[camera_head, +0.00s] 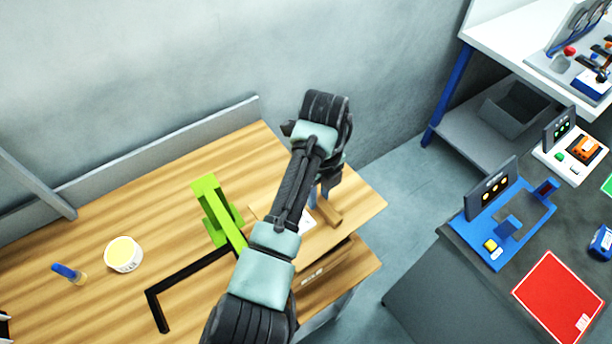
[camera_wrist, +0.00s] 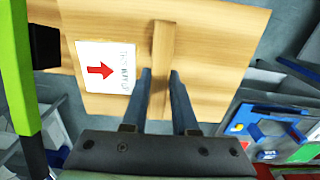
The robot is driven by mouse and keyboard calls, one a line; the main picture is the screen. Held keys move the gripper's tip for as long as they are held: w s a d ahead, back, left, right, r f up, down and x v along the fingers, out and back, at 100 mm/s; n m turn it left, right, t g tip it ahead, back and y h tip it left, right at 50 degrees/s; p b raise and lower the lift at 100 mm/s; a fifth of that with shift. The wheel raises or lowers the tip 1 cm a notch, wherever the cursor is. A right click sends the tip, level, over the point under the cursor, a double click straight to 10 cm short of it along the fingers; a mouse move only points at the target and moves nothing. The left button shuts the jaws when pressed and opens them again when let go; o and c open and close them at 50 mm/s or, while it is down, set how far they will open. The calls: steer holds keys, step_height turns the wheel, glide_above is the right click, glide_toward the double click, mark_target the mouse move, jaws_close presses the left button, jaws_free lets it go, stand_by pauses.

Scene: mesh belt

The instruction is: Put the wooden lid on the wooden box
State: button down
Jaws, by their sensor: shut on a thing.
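The wooden lid (camera_wrist: 215,60) is a flat light-wood board with a raised bar handle (camera_wrist: 161,65) and a white label with a red arrow (camera_wrist: 105,68). My gripper (camera_wrist: 161,85) is shut on the handle, one finger on each side of it. In the head view the lid (camera_head: 362,204) is partly covered by my arm, near the table's right end. The wooden box (camera_head: 338,262) shows just below the lid in that view, its front side visible. The box's opening is hidden; I cannot tell whether the lid touches it.
A green stand (camera_head: 212,208) and a black angled bar (camera_head: 190,280) are close left of the lid. A white tub (camera_head: 123,254) and a blue-tipped item (camera_head: 68,272) are farther left on the wooden table (camera_head: 150,200). A dark bench (camera_head: 430,290) with blue devices is at right.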

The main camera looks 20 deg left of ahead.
mark_target(314, 212)
steer(key=shift+w+a+r+m, duration=0.1)
steer(key=shift+a+m, duration=0.2)
steer(key=shift+a, duration=0.2)
step_height(314, 212, down, 8)
steer(key=b, duration=0.7)
steer(key=shift+d+r, duration=0.1)
steer(key=s+a+p, duration=0.1)
steer(key=s+a, duration=0.3)
steer(key=s, duration=0.1)
steer(key=shift+f+p, duration=0.35)
steer(key=shift+s+f+b, duration=0.1)
steer(key=shift+f+b, duration=0.2)
steer(key=shift+f, duration=0.25)
stand_by(0.3)
steer(key=c, duration=0.6)
jaws_free()
